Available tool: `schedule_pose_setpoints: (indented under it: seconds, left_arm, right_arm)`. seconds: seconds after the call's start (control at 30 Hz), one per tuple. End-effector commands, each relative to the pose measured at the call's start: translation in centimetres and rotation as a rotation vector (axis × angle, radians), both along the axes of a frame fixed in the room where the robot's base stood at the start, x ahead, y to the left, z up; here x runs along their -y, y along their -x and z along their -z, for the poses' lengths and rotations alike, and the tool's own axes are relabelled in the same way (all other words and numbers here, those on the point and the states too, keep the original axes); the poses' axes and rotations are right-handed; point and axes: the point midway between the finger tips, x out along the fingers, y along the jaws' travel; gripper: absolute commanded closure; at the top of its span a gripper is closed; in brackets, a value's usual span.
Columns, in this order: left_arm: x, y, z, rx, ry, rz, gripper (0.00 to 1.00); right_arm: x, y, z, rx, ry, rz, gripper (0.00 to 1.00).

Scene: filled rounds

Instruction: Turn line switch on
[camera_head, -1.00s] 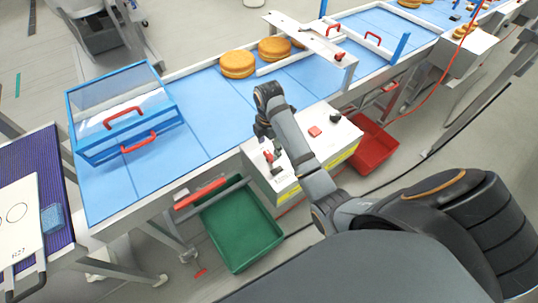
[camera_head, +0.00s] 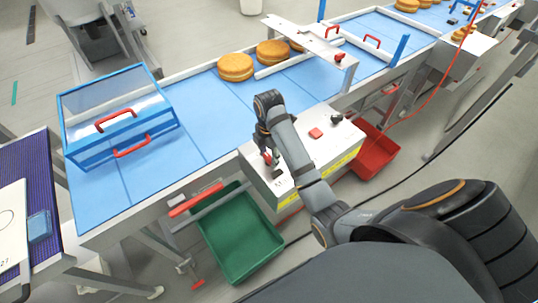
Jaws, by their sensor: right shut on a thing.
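The white control box (camera_head: 309,165) stands against the near side of the blue conveyor. A small red switch lever (camera_head: 267,158), which I take for the line switch, is at the left end of its top. My right gripper (camera_head: 266,150) reaches down over it and is shut on it. The fingers and wrist partly hide the lever, so its exact setting is hard to tell. My left gripper is not in view.
The conveyor (camera_head: 205,115) carries round buns (camera_head: 236,67) and a clear blue-framed guard (camera_head: 120,120) with red handles. A green bin (camera_head: 238,235) and a red bin (camera_head: 374,150) sit below.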

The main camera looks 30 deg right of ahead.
Motion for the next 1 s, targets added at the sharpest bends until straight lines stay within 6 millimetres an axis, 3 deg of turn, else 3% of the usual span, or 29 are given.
schedule_pose_setpoints:
  seconds: [0.27,0.47,0.8,1.0]
  left_arm:
    - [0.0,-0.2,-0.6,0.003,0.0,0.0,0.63]
    - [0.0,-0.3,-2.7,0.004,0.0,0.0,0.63]
    - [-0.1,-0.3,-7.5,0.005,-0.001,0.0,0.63]
    - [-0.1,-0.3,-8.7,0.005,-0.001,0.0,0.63]
  right_arm:
    - [0.0,0.0,-0.2,-0.002,0.0,0.021,0.83]
    - [0.0,0.1,-0.5,-0.005,0.001,0.109,0.83]
    - [0.0,0.2,-0.5,-0.006,0.002,0.403,0.83]
    - [0.0,0.1,-0.2,-0.005,0.001,0.593,0.83]
